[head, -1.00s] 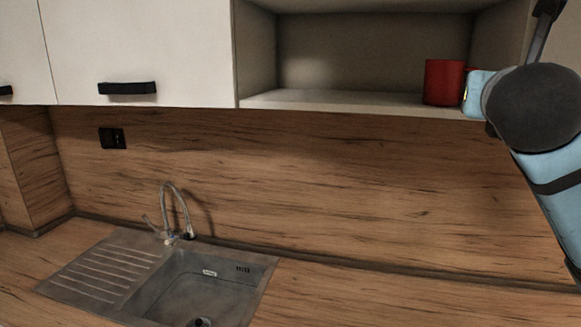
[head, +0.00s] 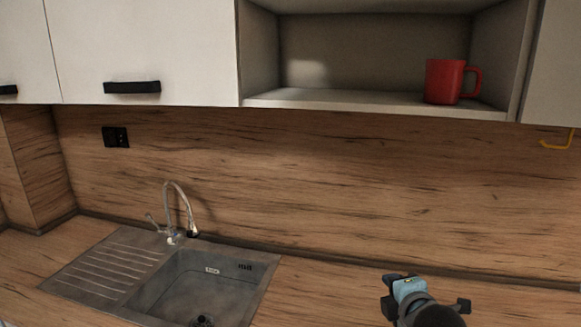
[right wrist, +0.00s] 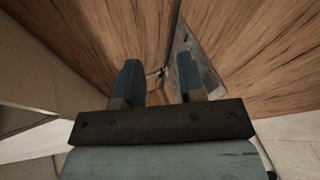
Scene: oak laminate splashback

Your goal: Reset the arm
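My right gripper (head: 412,287) is low in the head view, over the worktop at the front right. In the right wrist view its two fingers stand apart with nothing between them (right wrist: 159,78), so it is open and empty. A red mug (head: 445,82) stands upright on the open cupboard shelf (head: 340,100), at the shelf's right end, with its handle to the right. My right gripper is well below the mug and clear of it. My left gripper is in neither view.
A steel sink (head: 205,285) with a tap (head: 178,210) is at lower left. White cupboard doors (head: 150,45) with black handles hang above. A yellow hook (head: 557,143) is under the right cupboard. The worktop right of the sink looks clear.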

